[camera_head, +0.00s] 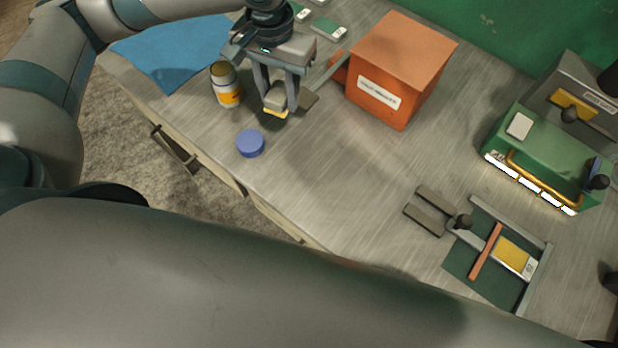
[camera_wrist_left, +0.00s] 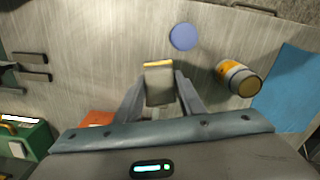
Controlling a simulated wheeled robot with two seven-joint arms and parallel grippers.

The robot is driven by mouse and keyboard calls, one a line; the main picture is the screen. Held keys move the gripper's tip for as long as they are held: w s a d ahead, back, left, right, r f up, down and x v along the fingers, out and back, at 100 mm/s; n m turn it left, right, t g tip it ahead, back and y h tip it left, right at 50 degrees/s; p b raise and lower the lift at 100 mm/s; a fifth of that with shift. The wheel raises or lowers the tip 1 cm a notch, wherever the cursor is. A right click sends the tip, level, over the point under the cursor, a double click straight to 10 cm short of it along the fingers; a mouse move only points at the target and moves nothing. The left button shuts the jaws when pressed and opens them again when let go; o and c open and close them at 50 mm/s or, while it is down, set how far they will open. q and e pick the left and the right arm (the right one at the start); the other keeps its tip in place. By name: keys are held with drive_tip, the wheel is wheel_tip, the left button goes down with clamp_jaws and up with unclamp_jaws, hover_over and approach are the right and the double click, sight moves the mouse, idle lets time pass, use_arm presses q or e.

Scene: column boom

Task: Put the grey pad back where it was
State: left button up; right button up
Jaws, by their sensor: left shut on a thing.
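My left gripper (camera_head: 277,106) is shut on a small grey pad (camera_head: 277,97) with a yellow lower edge. It holds the pad near the far left part of the bench, between an amber bottle and an orange box. In the left wrist view the grey pad (camera_wrist_left: 160,85) sits between both fingers (camera_wrist_left: 160,90), its yellow edge facing away from the wrist. How far it is above the bench is hard to tell. My right gripper is not in view.
Near the gripper are the bottle (camera_head: 227,85), blue disc (camera_head: 250,143), orange box (camera_head: 400,70) and blue cloth (camera_head: 172,52). Two grey bars (camera_head: 431,211), a green fixture (camera_head: 479,262) with a yellow-faced piece and a green machine (camera_head: 545,160) stand right. The middle bench is clear.

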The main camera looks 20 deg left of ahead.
use_arm(q)
drive_tip(key=s+d+f+m+p, duration=0.2)
drive_tip(key=s+d+m+p, duration=0.4)
drive_tip(key=s+d+m, duration=0.9)
drive_tip(key=s+m, duration=0.3)
drive_tip(key=m, duration=0.3)
drive_tip(key=shift+s+d, duration=0.15)
drive_tip(key=w+a+f, duration=0.2)
drive_tip(key=w, duration=0.1)
drive_tip(key=w+a+f+b, duration=0.1)
drive_tip(key=w+a+f, duration=0.1)
drive_tip(key=w, duration=0.1)
drive_tip(key=w+a+f+b, duration=0.1)
drive_tip(key=w+a+f, duration=0.1)
drive_tip(key=w, duration=0.1)
drive_tip(key=shift+a+f, duration=0.1)
drive_tip(key=shift+f, duration=0.05)
drive_tip(key=shift+w+a+f, duration=0.15)
drive_tip(key=shift+w+f, duration=0.15)
drive_tip(key=shift+w, duration=0.1)
